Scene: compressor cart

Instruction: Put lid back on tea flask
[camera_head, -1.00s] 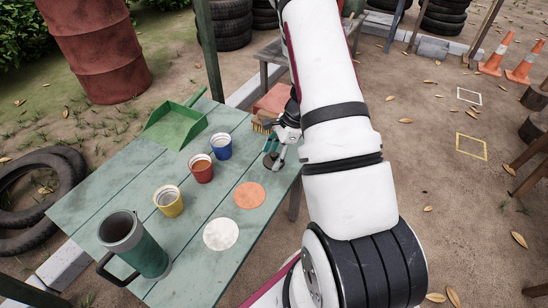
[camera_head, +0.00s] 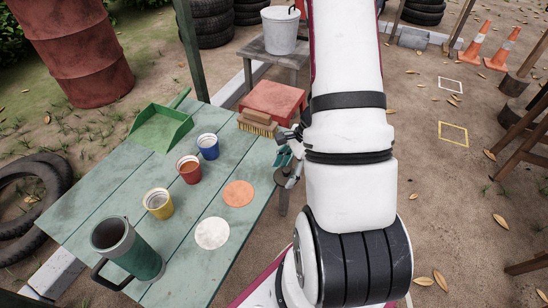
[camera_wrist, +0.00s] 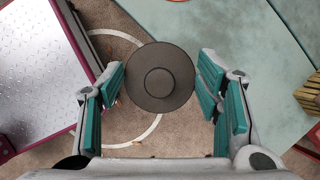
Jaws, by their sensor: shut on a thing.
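The tea flask (camera_head: 138,257) is a green cylinder with a black handle, standing upright at the near left of the table in the head view. Its dark top is open. My gripper (camera_head: 287,170) is just off the right edge of the table, far from the flask. It is shut on the round dark grey lid (camera_wrist: 160,77), which has a raised knob in its middle. In the wrist view the lid sits between the green pads of my gripper (camera_wrist: 162,88), above the ground beside the table. In the head view the lid is partly hidden.
The green plank table (camera_head: 85,208) holds yellow (camera_head: 158,204), red (camera_head: 189,170) and blue (camera_head: 208,146) cups. Orange (camera_head: 238,193) and white (camera_head: 212,233) discs lie right of them. A green dustpan (camera_head: 160,130) and a brush (camera_head: 257,124) are farther back. A bucket (camera_head: 280,31) stands behind.

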